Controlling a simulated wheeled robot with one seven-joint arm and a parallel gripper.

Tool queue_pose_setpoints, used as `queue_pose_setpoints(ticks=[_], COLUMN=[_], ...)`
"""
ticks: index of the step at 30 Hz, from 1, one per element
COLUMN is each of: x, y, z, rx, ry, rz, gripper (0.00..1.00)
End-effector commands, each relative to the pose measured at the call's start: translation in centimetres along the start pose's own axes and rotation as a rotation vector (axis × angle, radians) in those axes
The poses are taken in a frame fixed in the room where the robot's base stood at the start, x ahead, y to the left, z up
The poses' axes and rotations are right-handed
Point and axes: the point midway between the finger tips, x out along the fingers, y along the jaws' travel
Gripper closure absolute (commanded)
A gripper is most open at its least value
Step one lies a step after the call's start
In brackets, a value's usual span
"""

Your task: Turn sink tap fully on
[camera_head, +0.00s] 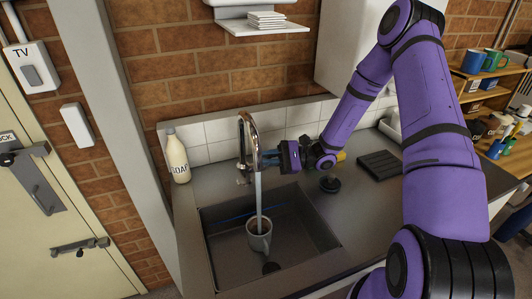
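The chrome sink tap (251,124) stands at the back edge of the sink, with a curved spout. A stream of water (258,195) falls from the spout. A small fitting (243,172) shows low on the left of the tap; I cannot tell how far the tap is turned. My gripper (272,157) is just right of the spout, reaching in from the right, with its fingertips close to the tap. The picture does not show clearly whether they touch it or how far apart they are.
A light mug (259,240) stands in the sink basin (221,262) under the stream. A soap bottle (177,158) stands left of the tap. A white shelf (262,29) is above.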

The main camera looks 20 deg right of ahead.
Motion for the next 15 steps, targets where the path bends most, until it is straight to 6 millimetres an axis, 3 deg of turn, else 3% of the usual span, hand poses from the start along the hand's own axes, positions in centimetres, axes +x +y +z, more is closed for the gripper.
queue_pose_setpoints(ticks=[15], x=[-0.3], y=[1.4], z=[-0.2], rx=[-0.154], ry=[-0.03], rz=[0.0], gripper=[1.0])
